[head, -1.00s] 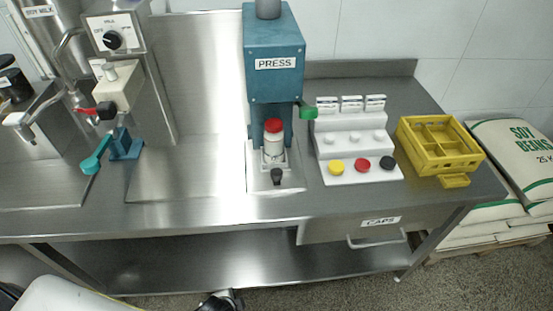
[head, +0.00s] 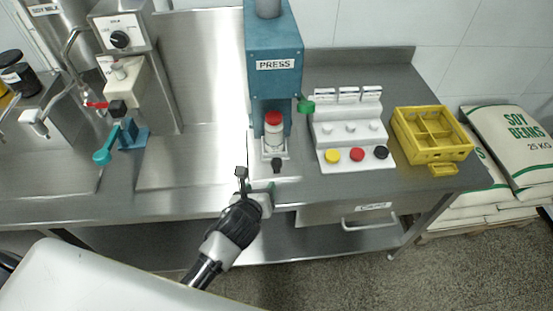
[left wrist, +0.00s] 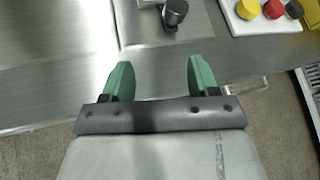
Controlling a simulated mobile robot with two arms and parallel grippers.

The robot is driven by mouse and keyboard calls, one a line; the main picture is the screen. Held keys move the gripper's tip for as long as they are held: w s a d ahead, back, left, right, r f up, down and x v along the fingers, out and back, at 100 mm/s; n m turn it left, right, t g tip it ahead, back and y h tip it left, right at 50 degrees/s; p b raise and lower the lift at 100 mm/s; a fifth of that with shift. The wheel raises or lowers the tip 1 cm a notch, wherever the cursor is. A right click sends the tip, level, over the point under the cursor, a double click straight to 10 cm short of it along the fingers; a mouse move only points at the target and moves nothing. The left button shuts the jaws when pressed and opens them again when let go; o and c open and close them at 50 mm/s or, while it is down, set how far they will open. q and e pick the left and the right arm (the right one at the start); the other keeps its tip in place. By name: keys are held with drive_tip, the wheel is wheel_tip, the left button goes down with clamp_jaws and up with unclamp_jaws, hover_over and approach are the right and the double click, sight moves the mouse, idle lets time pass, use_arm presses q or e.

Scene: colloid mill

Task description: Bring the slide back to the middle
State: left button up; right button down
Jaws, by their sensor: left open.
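The slide (head: 283,153) is a pale plate at the foot of the blue press (head: 275,40), with a black knob (head: 277,166) at its front. A bottle with a red cap (head: 274,119) stands upright at the slide, under the press head. My left gripper (head: 256,182) is open and empty, just in front of and left of the knob, near the counter's front edge. In the left wrist view, its green fingers (left wrist: 160,76) are apart, with the knob (left wrist: 175,12) ahead of them, slightly right. My right gripper is not in view.
A white cap stand (head: 347,130) with yellow, red and black caps is right of the press. A yellow crate (head: 436,151) stands beyond it.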

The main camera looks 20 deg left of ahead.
sight(275, 163)
use_arm(q)
drive_tip(key=r+m, duration=0.1)
drive_tip(key=w+d+m, duration=0.1)
drive_tip(key=m, duration=0.1)
drive_tip(key=shift+w+r+t, duration=0.3)
drive_tip(key=shift+r+t, duration=0.05)
drive_tip(key=shift+t, duration=0.05)
drive_tip(key=shift+w+r+m, duration=0.15)
drive_tip(key=shift+w+m, duration=0.05)
drive_tip(key=shift+m, duration=0.3)
drive_tip(key=shift+w, duration=0.2)
drive_tip(key=x, duration=1)
drive_tip(key=shift+w+d, duration=0.2)
drive_tip(key=shift+d, duration=0.05)
drive_tip(key=shift+a, duration=0.1)
clamp_jaws()
